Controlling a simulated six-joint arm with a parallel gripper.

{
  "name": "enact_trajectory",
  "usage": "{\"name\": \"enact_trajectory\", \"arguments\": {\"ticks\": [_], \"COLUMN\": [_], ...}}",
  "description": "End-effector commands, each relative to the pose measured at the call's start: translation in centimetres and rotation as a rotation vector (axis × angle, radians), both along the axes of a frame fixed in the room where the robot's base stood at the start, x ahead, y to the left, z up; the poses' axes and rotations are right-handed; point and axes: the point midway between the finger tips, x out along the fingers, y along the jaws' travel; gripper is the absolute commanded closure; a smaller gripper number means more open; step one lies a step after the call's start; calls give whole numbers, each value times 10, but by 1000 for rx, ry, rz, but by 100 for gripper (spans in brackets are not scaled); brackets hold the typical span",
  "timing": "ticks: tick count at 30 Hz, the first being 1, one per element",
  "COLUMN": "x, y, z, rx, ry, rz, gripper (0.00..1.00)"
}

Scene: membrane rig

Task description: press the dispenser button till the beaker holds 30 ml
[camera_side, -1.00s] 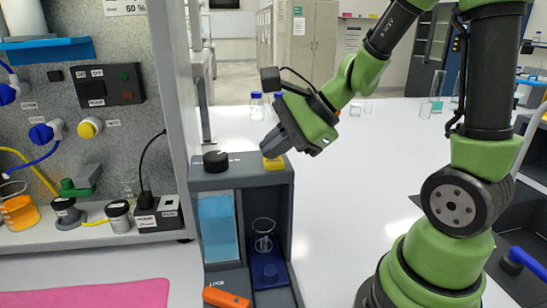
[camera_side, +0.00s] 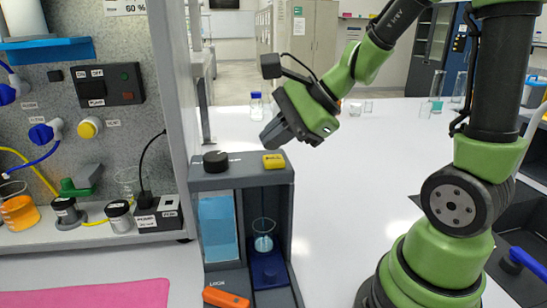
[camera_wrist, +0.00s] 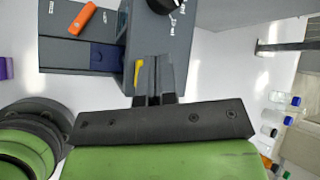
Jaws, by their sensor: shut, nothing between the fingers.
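The dispenser (camera_side: 205,185) is a dark grey housing with a blue liquid tank (camera_side: 218,228) at its left. Its yellow button (camera_side: 273,161) is on the top right; it also shows in the wrist view (camera_wrist: 138,74). The small clear beaker (camera_side: 263,236) stands on the blue platform (camera_side: 268,272) in the bay, with some pale blue liquid low in it. I cannot read its volume. My gripper (camera_side: 270,140) is shut and empty, just above the button and apart from it. Its fingers show close to the button in the wrist view (camera_wrist: 154,72).
A black knob (camera_side: 216,161) is on the dispenser's top left. An orange object (camera_side: 226,298) lies at its front. A wall panel with switches and valves (camera_side: 110,85) stands at left. The white bench right of the dispenser is clear. Bottles and glassware stand behind.

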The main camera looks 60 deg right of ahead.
Motion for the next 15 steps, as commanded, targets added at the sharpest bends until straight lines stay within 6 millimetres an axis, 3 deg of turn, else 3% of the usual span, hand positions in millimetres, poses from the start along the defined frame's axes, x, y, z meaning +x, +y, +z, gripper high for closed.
{"name": "enact_trajectory", "arguments": {"ticks": [9, 15], "x": [0, 1], "y": [0, 0], "z": [2, 19], "rx": [0, 0], "ry": [-2, -9], "rz": [1, 3], "gripper": [100, 100]}}
